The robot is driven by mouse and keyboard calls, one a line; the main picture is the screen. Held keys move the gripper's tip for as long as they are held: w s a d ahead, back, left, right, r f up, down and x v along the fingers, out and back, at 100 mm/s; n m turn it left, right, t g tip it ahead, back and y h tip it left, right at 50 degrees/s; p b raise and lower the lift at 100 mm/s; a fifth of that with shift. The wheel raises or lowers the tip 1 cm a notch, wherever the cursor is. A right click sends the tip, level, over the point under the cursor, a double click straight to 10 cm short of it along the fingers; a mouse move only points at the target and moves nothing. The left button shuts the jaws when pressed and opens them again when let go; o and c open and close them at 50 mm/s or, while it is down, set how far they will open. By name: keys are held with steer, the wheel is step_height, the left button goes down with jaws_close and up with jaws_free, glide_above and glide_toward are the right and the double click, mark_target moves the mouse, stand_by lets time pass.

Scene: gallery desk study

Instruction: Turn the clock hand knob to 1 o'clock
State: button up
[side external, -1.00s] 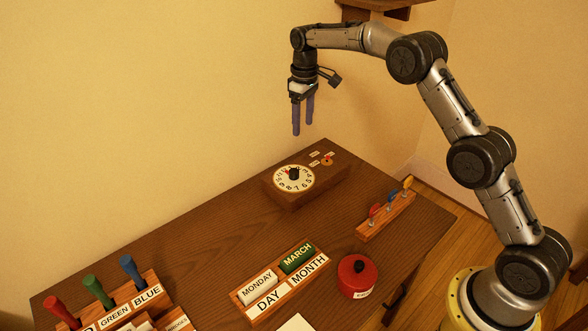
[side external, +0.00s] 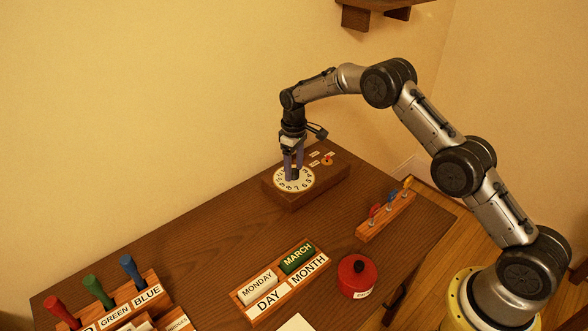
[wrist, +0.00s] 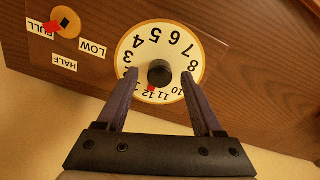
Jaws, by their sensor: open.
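The clock dial (side external: 307,184) is a round cream disc with black numbers on a wooden block on the desk; it also shows in the wrist view (wrist: 150,38). Its black hand knob (wrist: 159,72) sits at the centre, with a red tip pointing close to the 12. My gripper (side external: 293,176) is pointing down over the dial. In the wrist view my gripper (wrist: 159,74) is open, one finger on each side of the knob, with a gap on both sides. In the side view the fingers largely hide the knob.
A smaller dial (wrist: 67,22) with a red pointer and FULL, LOW and HALF labels shares the block. A rack with coloured levers (side external: 386,216), a red pot (side external: 357,277), a day and month holder (side external: 281,284) and coloured handles (side external: 97,290) stand away from my gripper.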

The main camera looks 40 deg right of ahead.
steer(key=shift+f, duration=0.5)
jaws_close()
steer(key=shift+r+m, duration=0.1)
steer(key=shift+m, duration=2.7)
jaws_free()
